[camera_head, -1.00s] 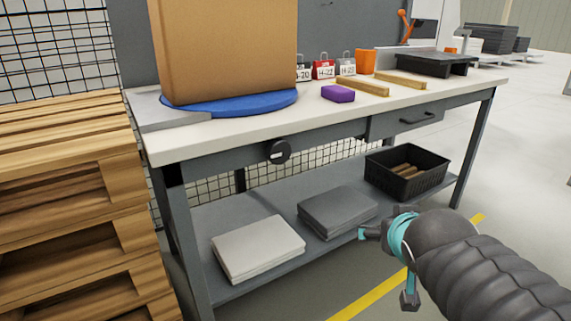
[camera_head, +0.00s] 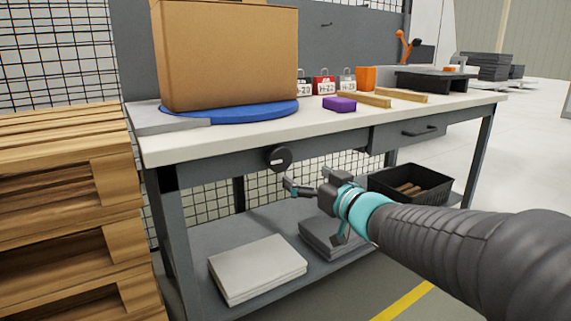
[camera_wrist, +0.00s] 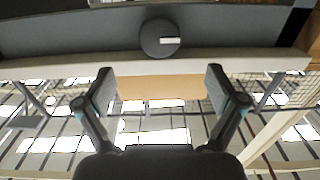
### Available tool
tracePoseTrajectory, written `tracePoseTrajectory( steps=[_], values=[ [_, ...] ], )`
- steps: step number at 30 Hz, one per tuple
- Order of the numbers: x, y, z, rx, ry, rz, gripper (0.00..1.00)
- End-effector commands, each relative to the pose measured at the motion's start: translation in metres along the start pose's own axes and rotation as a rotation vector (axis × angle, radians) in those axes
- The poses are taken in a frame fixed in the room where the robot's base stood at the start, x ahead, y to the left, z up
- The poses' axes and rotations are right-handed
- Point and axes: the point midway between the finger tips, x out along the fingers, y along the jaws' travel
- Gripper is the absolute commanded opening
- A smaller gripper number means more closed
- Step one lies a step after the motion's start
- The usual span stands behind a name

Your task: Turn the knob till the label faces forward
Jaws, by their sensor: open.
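The dark round knob (camera_head: 278,158) is on the front rail of the workbench, below its left half. A small white mark sits on the knob's lower left in the head view. The knob also shows at top centre of the wrist view (camera_wrist: 152,38), its white mark to the right. A tall brown cardboard box (camera_head: 230,55) stands on a blue round turntable (camera_head: 240,117) on the bench. No label shows on its visible faces. My gripper (camera_wrist: 159,78) is open and empty, its fingers apart and short of the knob. In the head view it is below and right of the knob (camera_head: 310,193).
A drawer (camera_head: 408,134) is right of the knob. The lower shelf holds a white stack (camera_head: 258,268), a grey stack and a black crate (camera_head: 410,185). Wooden pallets (camera_head: 70,210) stand at the left. Padlocks, a purple block (camera_head: 339,104) and wooden bars lie on the bench.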

Motion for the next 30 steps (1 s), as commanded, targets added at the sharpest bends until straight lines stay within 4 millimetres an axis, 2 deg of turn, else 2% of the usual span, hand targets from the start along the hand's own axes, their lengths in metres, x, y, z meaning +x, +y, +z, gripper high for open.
tracePoseTrajectory(
  steps=[6,15,21,30],
  values=[
    [0.042,-0.001,0.002,0.001,0.000,-0.002,0.94],
    [0.093,-0.001,0.002,0.000,0.000,0.000,0.94],
    [0.112,0.000,0.001,0.000,-0.001,0.002,0.94],
    [0.117,0.000,0.000,-0.001,0.000,0.002,0.94]
  ],
)
